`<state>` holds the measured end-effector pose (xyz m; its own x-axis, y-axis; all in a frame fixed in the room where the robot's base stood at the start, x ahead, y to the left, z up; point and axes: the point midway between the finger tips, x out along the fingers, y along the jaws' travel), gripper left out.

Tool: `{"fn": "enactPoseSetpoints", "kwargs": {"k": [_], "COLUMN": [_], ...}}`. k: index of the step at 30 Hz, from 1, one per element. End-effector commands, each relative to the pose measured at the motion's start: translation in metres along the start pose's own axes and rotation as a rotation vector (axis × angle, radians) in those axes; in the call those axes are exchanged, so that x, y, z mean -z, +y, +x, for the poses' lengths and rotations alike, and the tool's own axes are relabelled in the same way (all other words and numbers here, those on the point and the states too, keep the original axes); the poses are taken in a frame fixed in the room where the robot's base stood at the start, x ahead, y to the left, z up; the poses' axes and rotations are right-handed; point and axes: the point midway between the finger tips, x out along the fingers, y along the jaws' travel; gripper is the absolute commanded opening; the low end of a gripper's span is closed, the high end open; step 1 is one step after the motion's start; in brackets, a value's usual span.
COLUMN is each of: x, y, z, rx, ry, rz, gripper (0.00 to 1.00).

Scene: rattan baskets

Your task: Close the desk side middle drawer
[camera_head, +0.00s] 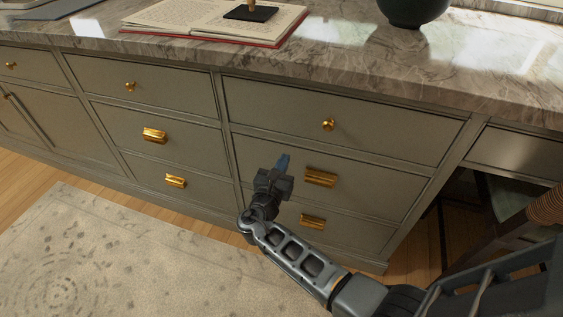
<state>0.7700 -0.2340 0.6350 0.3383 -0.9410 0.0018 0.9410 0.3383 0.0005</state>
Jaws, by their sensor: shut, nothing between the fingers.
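The desk side middle drawer (385,182) is the middle one in the right column of the grey-green cabinet, with a brass cup pull (320,177). Its front looks about level with the drawers above and below; I cannot tell whether a small gap remains. My gripper (283,162) is in front of this drawer's left part, left of the pull. Its fingers are together and hold nothing. I cannot tell whether the fingertips touch the drawer front. My gripper and arm hide part of the drawer's lower left and the bottom drawer (355,230).
The top drawer (400,120) with a round knob is above. A marble counter (350,65) carries an open book (180,18) and a dark bowl (412,10). A chair (545,208) stands under the desk at right. A rug (100,250) covers the floor at left.

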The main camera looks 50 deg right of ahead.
Motion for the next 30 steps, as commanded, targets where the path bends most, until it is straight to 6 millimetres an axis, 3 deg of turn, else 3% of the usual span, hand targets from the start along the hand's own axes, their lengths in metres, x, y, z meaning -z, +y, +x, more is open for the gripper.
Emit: {"fn": "enactPoseSetpoints", "kwargs": {"k": [2,18,30], "x": [-0.001,0.001,0.001], "y": [-0.003,-0.001,-0.002], "z": [-0.004,-0.093,-0.105], "rx": [0.0,-0.005,-0.002], "ry": [0.0,-0.002,-0.001], "rz": [-0.003,-0.006,-0.005], "gripper": [0.0,0.0,0.0]}}
